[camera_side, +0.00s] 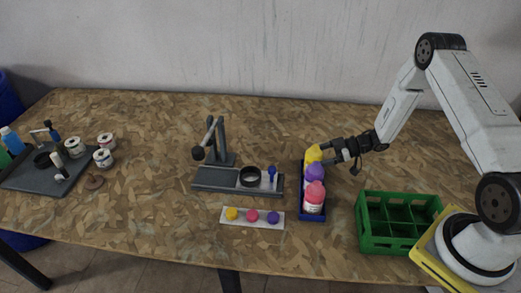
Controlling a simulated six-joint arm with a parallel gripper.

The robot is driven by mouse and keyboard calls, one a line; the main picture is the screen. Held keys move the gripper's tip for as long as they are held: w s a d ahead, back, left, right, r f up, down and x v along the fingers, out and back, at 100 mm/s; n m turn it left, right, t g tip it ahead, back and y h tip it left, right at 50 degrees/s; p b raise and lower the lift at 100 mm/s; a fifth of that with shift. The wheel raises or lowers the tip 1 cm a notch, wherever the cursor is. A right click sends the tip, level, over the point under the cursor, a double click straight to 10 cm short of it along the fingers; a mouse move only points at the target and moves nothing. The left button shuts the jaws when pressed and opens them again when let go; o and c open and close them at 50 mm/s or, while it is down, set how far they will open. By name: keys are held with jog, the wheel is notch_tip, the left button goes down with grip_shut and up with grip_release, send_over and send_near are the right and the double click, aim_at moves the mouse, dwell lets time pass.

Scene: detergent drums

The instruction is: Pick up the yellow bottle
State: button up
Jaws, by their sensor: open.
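The yellow bottle (313,154) stands at the far end of a narrow blue tray (313,218). Only its yellow top part shows; the purple-capped bottle in front hides the rest. My gripper (328,152) reaches in from the right, close beside the yellow bottle, its fingers pointing left. It is open; whether the fingers touch or straddle the bottle cannot be told from this side.
In the same tray stand a purple-capped bottle (313,173) and a pink-capped bottle (314,196). A green crate (370,242) is to the right. A grey press stand (215,182) and a strip with coloured caps (240,223) are to the left. Jars (104,159) stand far left.

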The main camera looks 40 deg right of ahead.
jog(key=shift+x, duration=1.45)
jog(key=shift+d, duration=0.1)
jog(key=c, duration=1.1)
jog(key=shift+c, duration=0.2)
jog(key=shift+r, duration=0.1)
jog(key=shift+r, duration=4.95)
